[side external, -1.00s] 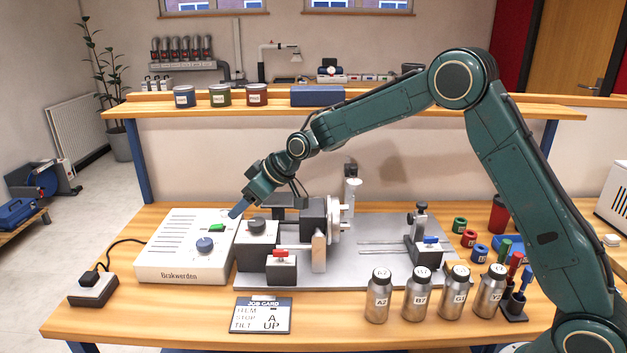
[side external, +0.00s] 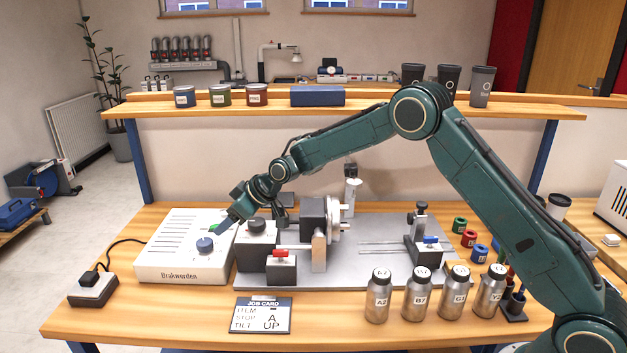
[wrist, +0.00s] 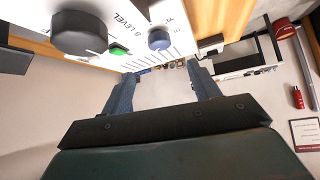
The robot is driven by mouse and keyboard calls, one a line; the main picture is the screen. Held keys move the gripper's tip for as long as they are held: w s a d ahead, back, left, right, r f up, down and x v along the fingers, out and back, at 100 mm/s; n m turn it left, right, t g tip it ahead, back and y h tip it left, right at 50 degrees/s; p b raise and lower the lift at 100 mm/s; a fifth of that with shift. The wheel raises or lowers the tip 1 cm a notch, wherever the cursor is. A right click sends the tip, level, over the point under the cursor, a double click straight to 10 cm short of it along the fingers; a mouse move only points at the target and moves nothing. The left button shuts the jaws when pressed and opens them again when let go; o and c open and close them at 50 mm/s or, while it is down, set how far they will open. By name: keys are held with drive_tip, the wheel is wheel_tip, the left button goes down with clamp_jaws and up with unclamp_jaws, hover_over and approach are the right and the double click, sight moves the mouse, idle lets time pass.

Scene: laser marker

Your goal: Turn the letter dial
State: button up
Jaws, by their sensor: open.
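A white control box (side external: 185,262) stands at the left of the bench, with a round blue dial (side external: 205,245) on its top. I cannot tell which one bears the letters. My gripper (side external: 226,222) is tilted down over the box's right edge, just right of and behind the blue dial, apart from it. In the wrist view my gripper (wrist: 162,72) is open and empty. Beyond its fingers show a blue dial (wrist: 158,38) and a larger dark knob (wrist: 80,32).
A job card (side external: 262,315) reads STOP A, TILT UP. A red-topped switch block (side external: 281,268) and a rotary chuck (side external: 334,220) stand on the grey plate right of the box. Several silver bottles (side external: 417,296) line the front. A power block (side external: 93,289) lies at left.

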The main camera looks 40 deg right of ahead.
sight(205, 241)
drive_tip(key=shift+x, duration=5.55)
drive_tip(key=shift+c, duration=0.2)
drive_tip(key=c, duration=0.9)
